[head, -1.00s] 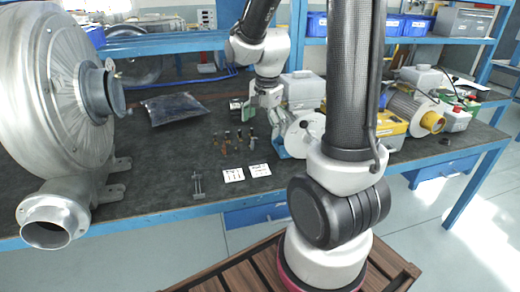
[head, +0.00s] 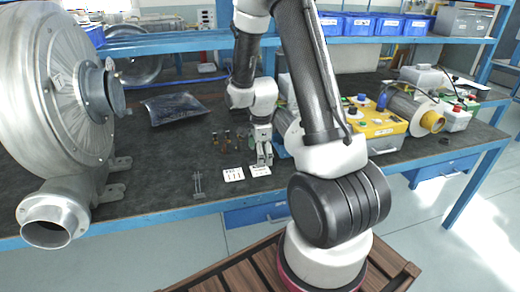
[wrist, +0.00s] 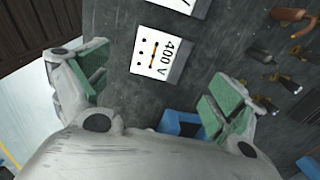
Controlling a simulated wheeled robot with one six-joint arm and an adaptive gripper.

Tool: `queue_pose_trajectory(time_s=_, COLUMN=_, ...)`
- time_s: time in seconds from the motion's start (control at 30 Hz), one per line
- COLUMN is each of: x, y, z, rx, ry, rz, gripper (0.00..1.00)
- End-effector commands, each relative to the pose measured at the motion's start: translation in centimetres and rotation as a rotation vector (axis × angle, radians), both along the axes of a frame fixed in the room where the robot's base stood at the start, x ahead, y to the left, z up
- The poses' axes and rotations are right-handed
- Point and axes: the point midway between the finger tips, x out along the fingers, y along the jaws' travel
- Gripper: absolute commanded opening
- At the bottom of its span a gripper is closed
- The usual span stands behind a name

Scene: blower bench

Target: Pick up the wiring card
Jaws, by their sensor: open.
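The right card (head: 260,170) is just below my gripper (head: 264,157) in the head view. In the wrist view this card (wrist: 160,53) shows "400 V", black dots and orange marks. It lies ahead of the gap between my open green-padded fingers (wrist: 160,85), which are empty and apart from it. The left card (head: 233,174) also has dark marks; only its edge (wrist: 187,5) shows at the top of the wrist view. I cannot tell from the pictures which card is meant.
Several small tools (head: 226,141) stand or lie behind the cards. A small metal piece (head: 198,184) lies left of them. A large grey blower (head: 55,100) fills the left; a dark bag (head: 174,107) lies behind. A yellow control box (head: 378,122) stands right.

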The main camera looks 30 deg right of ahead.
Motion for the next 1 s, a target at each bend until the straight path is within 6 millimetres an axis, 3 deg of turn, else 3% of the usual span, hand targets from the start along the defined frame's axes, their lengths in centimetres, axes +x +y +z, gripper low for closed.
queue_pose_trajectory(time_s=0.33, x=0.4, y=-0.1, z=-4.8, rx=0.000, ry=0.002, rz=0.001, gripper=0.95)
queue_pose_trajectory(time_s=0.73, x=0.5, y=-0.1, z=-5.6, rx=0.000, ry=-0.001, rz=0.001, gripper=0.95)
queue_pose_trajectory(time_s=0.77, x=0.5, y=-0.1, z=-5.6, rx=0.000, ry=-0.001, rz=0.001, gripper=0.93)
queue_pose_trajectory(time_s=1.0, x=0.5, y=-0.1, z=-5.6, rx=0.000, ry=-0.001, rz=0.001, gripper=0.49)
